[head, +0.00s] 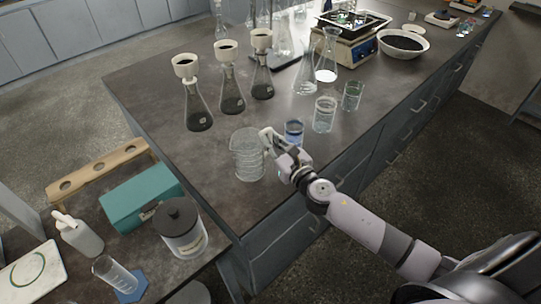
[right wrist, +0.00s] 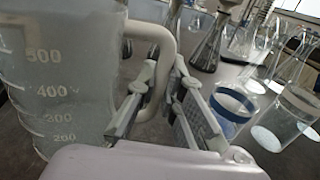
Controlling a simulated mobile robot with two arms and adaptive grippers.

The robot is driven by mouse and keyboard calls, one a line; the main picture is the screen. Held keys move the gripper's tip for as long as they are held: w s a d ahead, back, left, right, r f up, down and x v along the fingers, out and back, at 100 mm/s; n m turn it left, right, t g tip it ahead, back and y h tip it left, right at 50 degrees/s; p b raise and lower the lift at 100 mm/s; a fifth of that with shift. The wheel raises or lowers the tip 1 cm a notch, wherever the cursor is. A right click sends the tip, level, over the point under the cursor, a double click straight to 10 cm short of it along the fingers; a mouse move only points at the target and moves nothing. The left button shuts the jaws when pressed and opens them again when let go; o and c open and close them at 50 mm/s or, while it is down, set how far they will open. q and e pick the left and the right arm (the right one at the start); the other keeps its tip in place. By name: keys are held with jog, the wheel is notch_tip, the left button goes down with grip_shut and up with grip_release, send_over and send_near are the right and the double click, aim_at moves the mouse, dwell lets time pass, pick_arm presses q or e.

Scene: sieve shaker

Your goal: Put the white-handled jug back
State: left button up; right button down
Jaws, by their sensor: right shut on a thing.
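The white-handled jug (head: 247,157) is a clear graduated vessel, upright at the near end of the dark bench; I cannot tell whether its base touches the top. In the right wrist view the jug (right wrist: 60,85) fills the left side with its white scale marks, and its white handle (right wrist: 158,38) curves down between my fingers. My right gripper (head: 272,142) is at the handle, on the jug's right side. In the wrist view my right gripper (right wrist: 165,100) is shut on the handle. My left gripper is not in view.
A blue-banded beaker (head: 293,132) stands close right of my right gripper, with clear beakers (head: 324,115) beyond it. Flasks with funnels (head: 198,108) stand behind the jug. A teal box (head: 140,198) and a lidded canister (head: 182,230) sit on the lower surface at left.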

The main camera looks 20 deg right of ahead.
jog(key=shift+f+b, duration=1.35)
jog(key=shift+f, duration=0.8)
jog(key=shift+f, duration=0.2)
jog(key=c, duration=1.7)
grip_release()
